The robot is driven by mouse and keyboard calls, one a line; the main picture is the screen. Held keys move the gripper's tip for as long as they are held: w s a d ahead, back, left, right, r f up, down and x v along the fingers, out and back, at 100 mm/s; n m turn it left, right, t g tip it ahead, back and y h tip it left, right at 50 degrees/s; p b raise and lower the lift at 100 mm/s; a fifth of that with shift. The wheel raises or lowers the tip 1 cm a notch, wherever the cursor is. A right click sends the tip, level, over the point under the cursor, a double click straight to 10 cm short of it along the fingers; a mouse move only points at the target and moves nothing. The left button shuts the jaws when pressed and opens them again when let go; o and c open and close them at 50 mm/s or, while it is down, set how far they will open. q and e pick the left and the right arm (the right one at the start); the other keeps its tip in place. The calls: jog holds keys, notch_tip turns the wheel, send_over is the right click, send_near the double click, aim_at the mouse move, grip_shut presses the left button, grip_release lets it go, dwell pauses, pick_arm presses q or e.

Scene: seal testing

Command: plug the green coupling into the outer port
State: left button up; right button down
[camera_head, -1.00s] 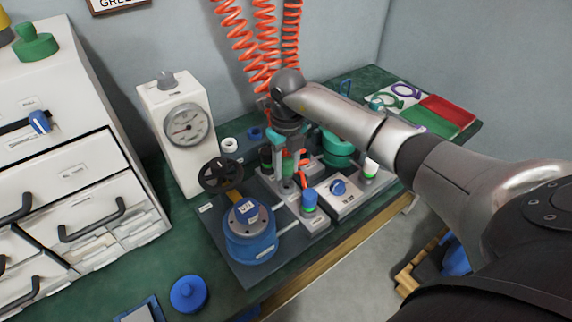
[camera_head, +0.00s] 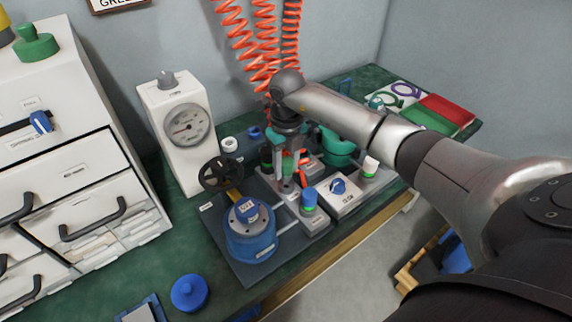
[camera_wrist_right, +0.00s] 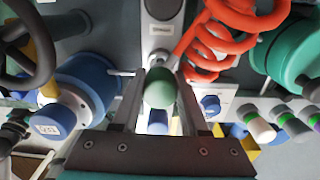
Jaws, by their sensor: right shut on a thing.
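My right gripper (camera_head: 288,178) points down over the dark test plate (camera_head: 243,270) in the middle of the bench. Its fingers are shut on the green coupling (camera_head: 287,166), which is largely hidden by them in the head view. The label is too small to read, so I cannot tell which port is the outer one. Contact between coupling and port is hidden. My left gripper is out of view.
A blue vessel (camera_head: 250,240), a black handwheel (camera_head: 221,173), a blue-capped fitting (camera_head: 309,199) and a white knob box (camera_head: 338,197) stand close around the gripper. A white gauge (camera_head: 186,127) stands behind left. A green vessel (camera_head: 337,148) and orange coiled hoses (camera_head: 262,45) are near the arm.

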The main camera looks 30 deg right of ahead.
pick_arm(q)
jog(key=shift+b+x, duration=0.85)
pick_arm(e)
jog(key=shift+f, duration=1.35)
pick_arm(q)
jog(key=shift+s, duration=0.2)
pick_arm(e)
jog(key=shift+c, duration=1.8)
grip_release()
notch_tip(320, 180, up, 14)
jog(key=p, duration=0.5)
jog(key=shift+d+f, duration=0.1)
jog(key=shift+f, duration=0.15)
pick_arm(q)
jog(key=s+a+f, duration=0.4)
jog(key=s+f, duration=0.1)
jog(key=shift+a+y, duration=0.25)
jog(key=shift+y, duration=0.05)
pick_arm(e)
jog(key=shift+r, duration=0.85)
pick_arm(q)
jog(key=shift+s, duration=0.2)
